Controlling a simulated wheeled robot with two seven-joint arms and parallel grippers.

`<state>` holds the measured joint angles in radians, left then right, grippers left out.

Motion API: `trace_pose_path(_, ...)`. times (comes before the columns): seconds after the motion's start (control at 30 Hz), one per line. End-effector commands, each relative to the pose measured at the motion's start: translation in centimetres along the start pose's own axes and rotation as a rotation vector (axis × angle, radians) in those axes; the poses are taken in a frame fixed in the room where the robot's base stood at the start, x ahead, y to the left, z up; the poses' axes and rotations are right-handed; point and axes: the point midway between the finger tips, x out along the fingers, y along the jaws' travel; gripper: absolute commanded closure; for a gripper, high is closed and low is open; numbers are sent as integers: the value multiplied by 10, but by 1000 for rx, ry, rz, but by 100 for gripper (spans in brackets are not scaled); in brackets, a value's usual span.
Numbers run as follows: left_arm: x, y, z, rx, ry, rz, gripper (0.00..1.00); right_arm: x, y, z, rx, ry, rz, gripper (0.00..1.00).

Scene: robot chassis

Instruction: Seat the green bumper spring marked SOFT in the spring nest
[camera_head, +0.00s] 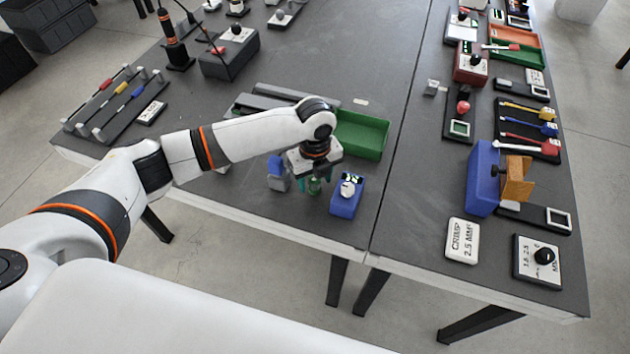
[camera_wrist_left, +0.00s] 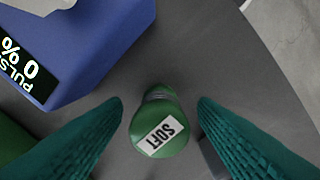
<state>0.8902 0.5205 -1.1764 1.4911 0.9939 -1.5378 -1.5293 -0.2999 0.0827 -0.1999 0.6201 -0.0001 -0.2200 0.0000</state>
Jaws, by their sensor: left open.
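The green bumper spring (camera_wrist_left: 160,128) stands on the dark table in the left wrist view, its white label reading SOFT. My left gripper (camera_wrist_left: 160,112) is open, with one teal finger on each side of the spring and a gap to each. In the head view the left gripper (camera_head: 314,180) points down near the table's front edge, with the green spring (camera_head: 314,187) between its fingers. I cannot pick out the spring nest for certain. My right gripper is not in view.
A blue box (camera_head: 346,201) with a display stands close right of the gripper; it also shows in the left wrist view (camera_wrist_left: 95,45). A small blue and grey block (camera_head: 278,174) stands close left. A green bin (camera_head: 362,136) lies behind. The table in front is clear.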

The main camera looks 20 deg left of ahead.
Motion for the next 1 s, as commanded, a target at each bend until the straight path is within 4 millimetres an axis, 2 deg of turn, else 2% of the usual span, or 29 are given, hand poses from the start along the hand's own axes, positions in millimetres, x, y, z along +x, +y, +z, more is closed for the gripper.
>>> trace_pose_path(0.2, 1, 0, 0, 0, 1, 1, 46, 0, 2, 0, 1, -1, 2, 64)
trace_pose_path(0.27, 1, 0, 0, 0, 1, 1, 55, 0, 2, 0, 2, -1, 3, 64)
trace_pose_path(0.5, 1, 0, 0, 0, 1, 1, 94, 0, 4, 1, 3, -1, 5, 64)
trace_pose_path(0.57, 1, 0, 0, 0, 1, 1, 99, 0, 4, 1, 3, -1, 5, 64)
trace_pose_path(0.8, -4, 0, -1, 0, 1, 2, 99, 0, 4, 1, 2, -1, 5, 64)
trace_pose_path(0.87, -10, 1, -1, 0, 2, 4, 99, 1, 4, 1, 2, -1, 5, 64)
trace_pose_path(1.0, -36, 1, -1, 1, 3, 5, 99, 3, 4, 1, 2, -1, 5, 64)
